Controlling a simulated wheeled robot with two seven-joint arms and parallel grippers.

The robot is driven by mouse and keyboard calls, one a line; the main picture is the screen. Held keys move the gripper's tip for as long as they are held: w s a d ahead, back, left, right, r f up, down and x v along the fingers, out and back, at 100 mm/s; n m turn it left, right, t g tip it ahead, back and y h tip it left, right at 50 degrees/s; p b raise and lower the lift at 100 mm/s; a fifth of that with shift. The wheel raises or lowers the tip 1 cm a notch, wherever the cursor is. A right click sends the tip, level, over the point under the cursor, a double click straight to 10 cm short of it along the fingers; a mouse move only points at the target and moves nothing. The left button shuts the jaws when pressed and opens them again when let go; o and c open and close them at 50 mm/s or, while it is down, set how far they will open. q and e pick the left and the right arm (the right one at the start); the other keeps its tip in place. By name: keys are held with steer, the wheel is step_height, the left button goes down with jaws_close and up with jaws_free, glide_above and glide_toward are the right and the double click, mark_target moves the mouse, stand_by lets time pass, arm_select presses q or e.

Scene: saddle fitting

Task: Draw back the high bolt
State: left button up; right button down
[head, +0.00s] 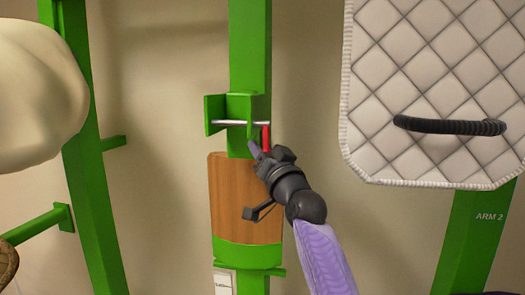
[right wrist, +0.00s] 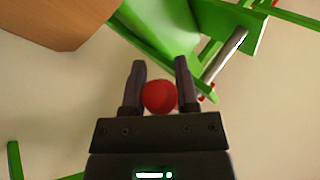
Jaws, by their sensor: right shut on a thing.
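The high bolt is a thin silver rod (head: 228,123) lying level in a green bracket (head: 241,105) on the middle post. A red handle (head: 266,138) hangs down at its right end. My right gripper (head: 257,149) comes up from the lower right and is at the handle. In the right wrist view its two fingers (right wrist: 160,78) are shut on the round red handle end (right wrist: 159,96), one on each side. The silver rod also shows in that view (right wrist: 224,56), beside green plates. The gripper hides part of the handle in the head view. My left gripper is not in view.
A brown wooden panel (head: 232,190) sits on the post just below the bracket. A quilted pale pad (head: 385,135) with a black handle (head: 450,125) hangs at the right. A green post (head: 88,175) and a cream rounded shape (head: 40,95) stand at the left.

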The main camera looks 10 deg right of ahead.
steer(key=shift+d, duration=0.1)
stand_by(0.7)
steer(key=s+d+b, duration=0.2)
steer(key=s+d, duration=0.1)
steer(key=d, duration=0.5)
steer(key=shift+s+d+b, duration=0.35)
steer(key=shift+s+d, duration=0.05)
steer(key=shift+c, duration=1.8)
jaws_free()
